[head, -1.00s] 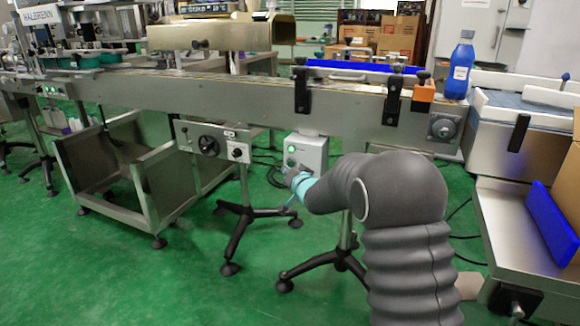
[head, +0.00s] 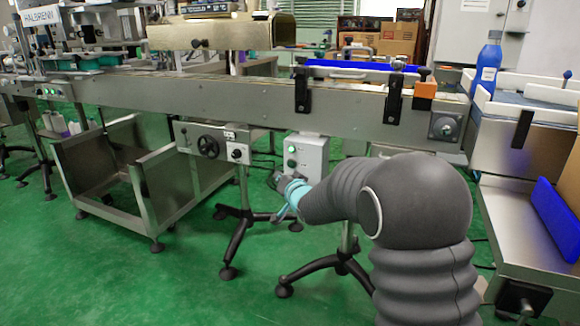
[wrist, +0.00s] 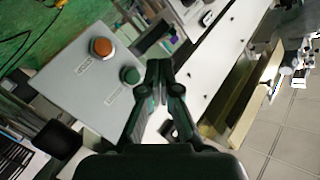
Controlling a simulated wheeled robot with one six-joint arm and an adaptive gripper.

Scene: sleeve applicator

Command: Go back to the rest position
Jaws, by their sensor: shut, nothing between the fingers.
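My gripper (head: 274,180) is in front of the conveyor, just left of and a little below the grey control box (head: 306,157), apart from it as far as I can see. In the wrist view my gripper (wrist: 159,66) is shut with its fingertips together and nothing between them. The control box (wrist: 78,72) fills the left of that view. It has an orange button (wrist: 101,47) and a green button (wrist: 129,75). In the head view the green button (head: 291,148) shows on its front.
The long conveyor (head: 240,99) runs across above the box. A blue bottle (head: 487,68) stands at its right end. A black tripod stand (head: 240,222) is below left of my gripper. A steel cart (head: 105,190) stands at left. The green floor in front is open.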

